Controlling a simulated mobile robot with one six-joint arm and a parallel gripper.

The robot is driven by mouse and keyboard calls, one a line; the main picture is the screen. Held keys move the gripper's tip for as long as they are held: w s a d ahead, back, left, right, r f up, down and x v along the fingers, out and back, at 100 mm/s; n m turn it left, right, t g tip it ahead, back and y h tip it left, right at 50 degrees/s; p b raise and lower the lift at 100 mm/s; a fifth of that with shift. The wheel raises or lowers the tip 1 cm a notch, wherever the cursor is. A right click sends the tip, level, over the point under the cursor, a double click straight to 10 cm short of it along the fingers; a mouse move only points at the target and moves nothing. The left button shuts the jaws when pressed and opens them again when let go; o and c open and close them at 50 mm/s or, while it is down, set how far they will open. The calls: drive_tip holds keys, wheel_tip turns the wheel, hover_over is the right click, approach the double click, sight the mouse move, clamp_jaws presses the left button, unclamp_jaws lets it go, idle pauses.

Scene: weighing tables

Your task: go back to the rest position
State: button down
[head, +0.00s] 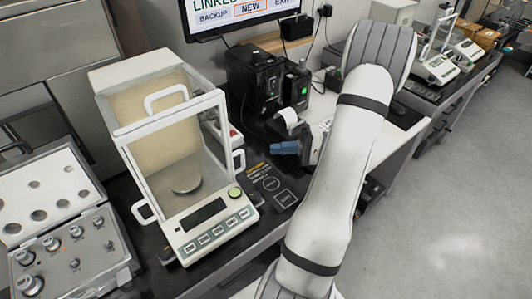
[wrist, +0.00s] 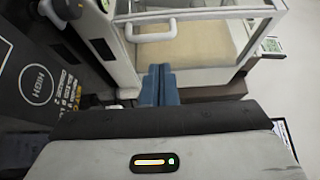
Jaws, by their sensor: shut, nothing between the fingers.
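My gripper (head: 285,147) shows in the head view at the end of my white arm, just right of the glass-walled balance (head: 205,220). Its blue fingers also show in the wrist view (wrist: 159,86), shut together with nothing between them. The fingers point toward the balance's side and look raised above the dark bench top; I cannot tell the exact gap. In the wrist view the balance's glass case (wrist: 205,60) and a white handle (wrist: 151,29) lie just beyond the fingers. The round pan (head: 186,179) inside looks empty.
An open weight box (head: 75,240) with several metal weights stands left of the balance. A black device (head: 262,85) with a green light stands behind my gripper, below a monitor (head: 240,12). Another balance (head: 437,68) stands at the upper right. The grey floor (head: 455,200) at right is clear.

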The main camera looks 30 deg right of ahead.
drive_tip(key=s+a+r+n+g+h, duration=0.1)
drive_tip(key=s+a+r+g+h, duration=0.1)
drive_tip(key=a+h, duration=0.3)
drive_tip(key=s+a+r+n+g+h, duration=0.1)
drive_tip(key=s+a+r+n+h, duration=0.1)
drive_tip(key=a+h, duration=0.3)
drive_tip(key=s+a+r+n+g+h, duration=0.2)
drive_tip(key=a+h, duration=0.4)
drive_tip(key=a, duration=0.4)
drive_tip(key=shift+s+a+r+g, duration=0.3)
drive_tip(key=shift+s+a+r, duration=0.05)
drive_tip(key=shift+s+r, duration=0.5)
idle(0.7)
